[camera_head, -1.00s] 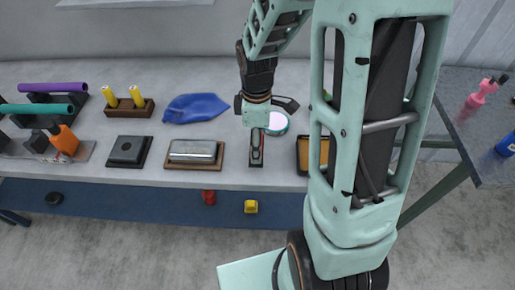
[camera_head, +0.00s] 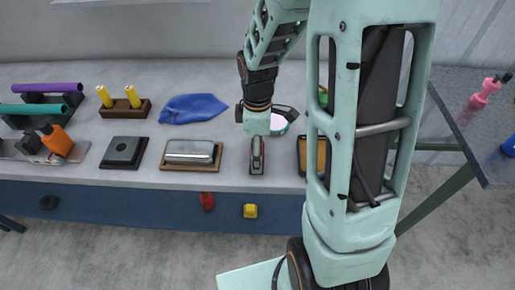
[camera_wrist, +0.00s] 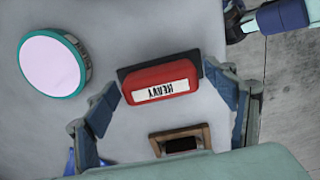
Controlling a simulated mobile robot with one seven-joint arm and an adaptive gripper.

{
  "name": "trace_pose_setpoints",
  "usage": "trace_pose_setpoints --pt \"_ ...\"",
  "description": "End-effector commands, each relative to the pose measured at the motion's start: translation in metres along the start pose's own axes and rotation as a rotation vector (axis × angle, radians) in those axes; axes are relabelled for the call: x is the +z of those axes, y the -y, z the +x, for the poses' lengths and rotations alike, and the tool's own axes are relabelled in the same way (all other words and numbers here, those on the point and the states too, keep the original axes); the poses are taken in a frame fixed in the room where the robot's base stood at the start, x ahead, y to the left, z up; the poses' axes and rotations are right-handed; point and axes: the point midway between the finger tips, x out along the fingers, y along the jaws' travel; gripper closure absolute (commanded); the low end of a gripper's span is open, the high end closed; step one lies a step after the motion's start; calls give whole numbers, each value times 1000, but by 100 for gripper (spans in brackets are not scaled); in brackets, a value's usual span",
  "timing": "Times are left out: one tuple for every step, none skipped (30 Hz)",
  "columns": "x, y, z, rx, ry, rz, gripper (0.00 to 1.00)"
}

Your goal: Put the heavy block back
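The red block (camera_wrist: 160,82) with a white label reading HEAVY shows in the wrist view, on a black base. In the head view my gripper (camera_head: 257,138) points down over the front half of the workbench, with the narrow dark and red block (camera_head: 257,157) directly below the palm. Whether its underside touches the bench is hard to tell.
A silver-topped wooden piece (camera_head: 192,152) and a black square block (camera_head: 123,152) lie to the left. A wood-framed tray (camera_head: 303,150) is close on the right, partly behind my arm. A round teal-rimmed disc (camera_wrist: 52,63) lies behind. A blue cloth (camera_head: 193,107) lies further back.

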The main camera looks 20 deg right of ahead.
Motion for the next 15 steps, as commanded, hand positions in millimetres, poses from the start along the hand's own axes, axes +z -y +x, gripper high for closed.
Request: trace_pose_setpoints --pt "0 0 0 0 0 0 21" --pt "0 0 0 0 0 0 21" --pt "0 0 0 0 0 0 21" --pt "0 0 0 0 0 0 21" --pt "0 0 0 0 0 0 21" --pt "0 0 0 0 0 0 21" --pt "0 0 0 0 0 0 21" --pt "0 0 -1 0 0 0 21" --pt "0 0 -3 1 0 0 21" --pt "0 0 -5 1 0 0 21" --pt "0 -1 -7 2 -1 1 21" --pt "0 -1 -12 4 -1 1 21" --pt "0 -1 -16 3 -1 1 21" --pt "0 -1 -22 5 -2 1 21" --pt "0 -1 -30 5 -2 1 21"
